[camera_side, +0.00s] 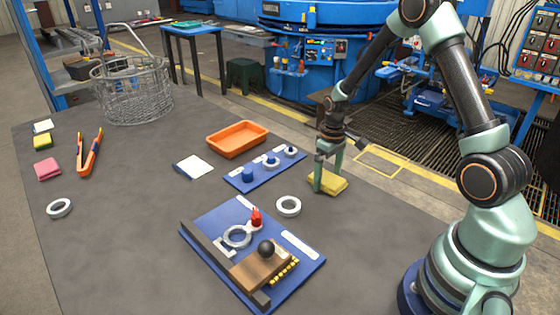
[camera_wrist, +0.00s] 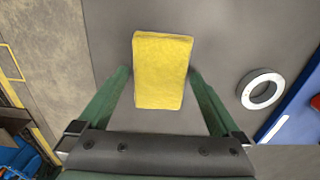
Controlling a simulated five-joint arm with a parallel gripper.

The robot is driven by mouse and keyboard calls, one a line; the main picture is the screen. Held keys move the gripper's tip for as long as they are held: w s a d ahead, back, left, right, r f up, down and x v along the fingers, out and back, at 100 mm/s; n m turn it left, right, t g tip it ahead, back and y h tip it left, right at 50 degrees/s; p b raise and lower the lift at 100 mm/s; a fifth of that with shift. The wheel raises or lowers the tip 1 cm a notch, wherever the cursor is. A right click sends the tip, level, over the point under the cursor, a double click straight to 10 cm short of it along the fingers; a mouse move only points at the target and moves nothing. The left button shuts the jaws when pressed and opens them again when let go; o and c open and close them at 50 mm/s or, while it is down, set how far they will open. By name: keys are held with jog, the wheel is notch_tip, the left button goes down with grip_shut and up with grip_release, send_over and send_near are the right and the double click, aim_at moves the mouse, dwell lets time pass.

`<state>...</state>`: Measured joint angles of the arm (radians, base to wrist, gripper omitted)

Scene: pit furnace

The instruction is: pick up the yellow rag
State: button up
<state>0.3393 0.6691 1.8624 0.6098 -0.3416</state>
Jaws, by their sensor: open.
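The yellow rag (camera_side: 328,182) lies folded on the grey table, near the table's right edge in the side view. In the wrist view the rag (camera_wrist: 162,70) is a yellow rectangle between and slightly beyond my two green fingers. My gripper (camera_side: 329,180) is open, with its fingers pointing down at the rag, one on each side. In the wrist view my gripper (camera_wrist: 160,75) shows a gap between each finger and the rag. I cannot tell exactly how high the fingertips are above the table.
A metal ring (camera_side: 288,205) lies left of the rag and shows in the wrist view (camera_wrist: 261,89). A blue board with pegs (camera_side: 240,182), an orange tray (camera_side: 262,139) and a blue fixture board (camera_side: 205,222) stand farther left. A wire basket (camera_side: 150,105) stands at the back left.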

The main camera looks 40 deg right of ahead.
aim_at(328, 178)
jog(key=c, duration=1.2)
jog(key=shift+r, duration=0.15)
notch_tip(328, 178, up, 20)
jog(key=shift+f, duration=0.1)
